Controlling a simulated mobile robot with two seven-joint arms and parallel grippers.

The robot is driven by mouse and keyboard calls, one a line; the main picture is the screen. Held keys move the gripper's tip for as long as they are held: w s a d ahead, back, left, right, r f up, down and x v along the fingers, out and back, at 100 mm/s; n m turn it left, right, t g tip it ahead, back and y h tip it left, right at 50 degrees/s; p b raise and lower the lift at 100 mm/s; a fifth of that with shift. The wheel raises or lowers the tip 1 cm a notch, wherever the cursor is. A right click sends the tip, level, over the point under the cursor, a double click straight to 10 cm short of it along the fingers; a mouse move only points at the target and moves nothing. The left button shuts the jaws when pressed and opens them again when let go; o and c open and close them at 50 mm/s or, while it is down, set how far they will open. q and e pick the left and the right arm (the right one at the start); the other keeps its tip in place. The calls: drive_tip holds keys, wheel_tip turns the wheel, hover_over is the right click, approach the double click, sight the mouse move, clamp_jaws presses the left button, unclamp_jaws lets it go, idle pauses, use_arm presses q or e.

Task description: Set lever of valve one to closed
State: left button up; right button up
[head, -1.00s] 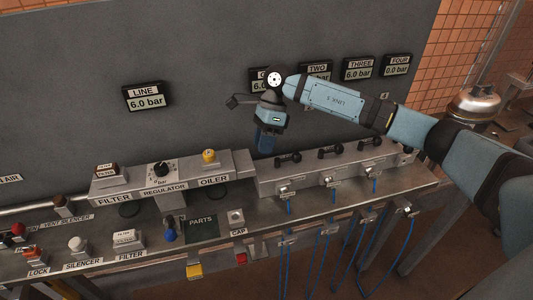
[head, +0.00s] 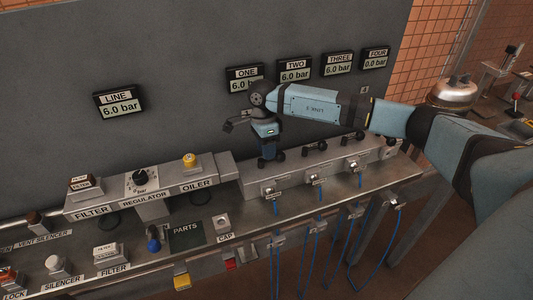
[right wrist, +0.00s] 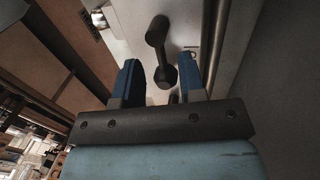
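The black lever of valve one (right wrist: 157,52) shows in the right wrist view, with its lower knob between the two blue fingers. In the head view my right gripper (head: 268,154) points down at this lever and mostly hides it. The right gripper also shows in the right wrist view (right wrist: 161,82); its fingers are apart on either side of the knob, with no clear contact. My left gripper is not in view.
More black valve levers (head: 313,147) stand to the right on the same manifold block (head: 250,182). Gauges TWO (head: 295,70) and THREE (head: 338,64) read 6.0 bar, FOUR (head: 376,58) reads 0.0 bar. Blue hoses (head: 312,230) hang in front of the bench. The oiler (head: 190,160) stands left.

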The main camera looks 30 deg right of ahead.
drive_tip(key=shift+s+f, duration=0.15)
drive_tip(key=shift+f, duration=0.9)
clamp_jaws()
